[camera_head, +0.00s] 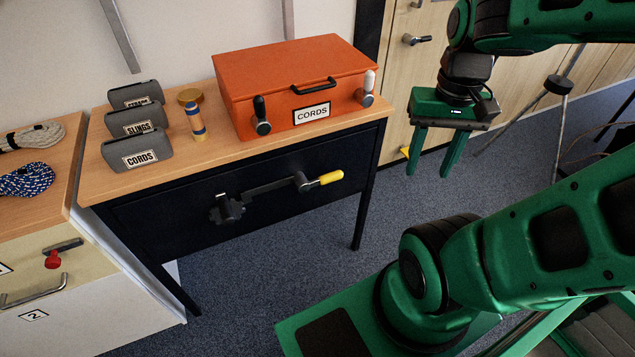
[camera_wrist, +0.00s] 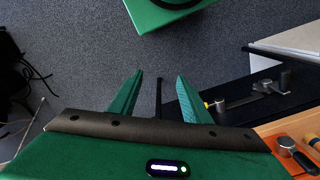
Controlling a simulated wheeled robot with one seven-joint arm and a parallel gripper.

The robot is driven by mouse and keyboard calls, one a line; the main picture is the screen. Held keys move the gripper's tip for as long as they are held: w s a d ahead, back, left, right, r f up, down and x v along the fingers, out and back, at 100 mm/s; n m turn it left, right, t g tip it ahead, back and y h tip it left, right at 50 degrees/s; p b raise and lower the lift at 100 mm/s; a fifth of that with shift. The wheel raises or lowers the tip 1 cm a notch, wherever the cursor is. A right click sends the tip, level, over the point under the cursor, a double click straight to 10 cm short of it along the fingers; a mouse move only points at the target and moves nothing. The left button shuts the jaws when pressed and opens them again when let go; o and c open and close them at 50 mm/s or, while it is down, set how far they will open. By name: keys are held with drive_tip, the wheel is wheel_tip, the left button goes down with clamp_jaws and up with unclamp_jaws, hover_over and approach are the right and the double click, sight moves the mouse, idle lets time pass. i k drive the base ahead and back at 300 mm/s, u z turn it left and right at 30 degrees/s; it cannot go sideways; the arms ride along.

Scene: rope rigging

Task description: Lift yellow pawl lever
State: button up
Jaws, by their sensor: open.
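A lever with a yellow grip (camera_head: 331,177) is mounted on the dark front panel of the table, at the right end of a grey bar (camera_head: 268,188). The bar runs left to a dark toothed part (camera_head: 227,208). In the wrist view the yellow grip (camera_wrist: 207,104) is small and partly behind the right finger, with the bar running right from it. My gripper (camera_head: 432,172) is open and empty, pointing down in the air right of the table, apart from the lever. Its two parted fingers also show in the wrist view (camera_wrist: 160,76).
An orange CORDS box (camera_head: 290,80) with two side latches stands on the table. Grey label blocks (camera_head: 137,150) and a small striped post (camera_head: 195,122) stand left of it. A drawer cabinet (camera_head: 90,290) is at left. A tripod (camera_head: 557,85) stands at right.

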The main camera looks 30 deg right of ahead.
sight(303, 185)
drive_tip(key=z, duration=0.05)
drive_tip(key=k, duration=0.5)
drive_tip(key=z, duration=1.35)
drive_tip(key=i, duration=0.3)
drive_tip(key=u, duration=0.3)
